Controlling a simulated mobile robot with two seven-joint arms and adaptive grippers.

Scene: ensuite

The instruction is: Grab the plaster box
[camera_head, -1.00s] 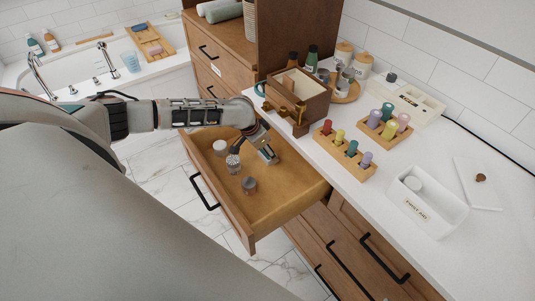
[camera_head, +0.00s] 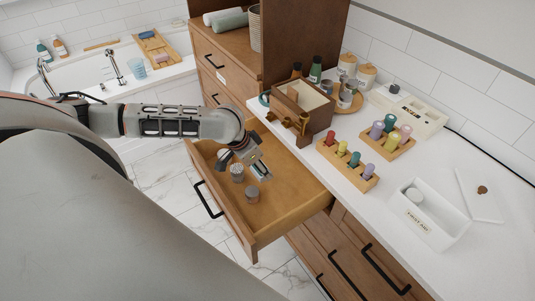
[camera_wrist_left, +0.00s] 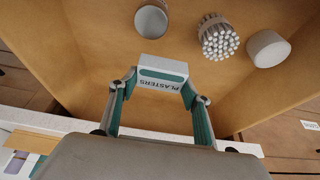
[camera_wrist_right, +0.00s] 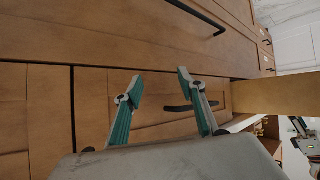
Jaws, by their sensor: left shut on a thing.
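The plaster box (camera_wrist_left: 163,70) is white with a teal band and the word PLASTERS, upside down in the left wrist view. It stands between the two fingertips of my left gripper (camera_wrist_left: 160,88), which is shut on it. In the head view my left gripper (camera_head: 254,163) reaches into the open drawer (camera_head: 285,206), and the box (camera_head: 259,171) shows only in part at its fingertips. I cannot tell whether the box is clear of the drawer floor. My right gripper (camera_wrist_right: 156,92) is open and empty in front of wooden drawer fronts.
In the drawer, a bundle of cotton swabs (camera_wrist_left: 218,38), a white round container (camera_wrist_left: 268,48) and a grey-lidded jar (camera_wrist_left: 151,19) stand near the box. The counter (camera_head: 440,160) holds bottle racks, a wooden box (camera_head: 302,104) and a white FIRST AID bin (camera_head: 428,220).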

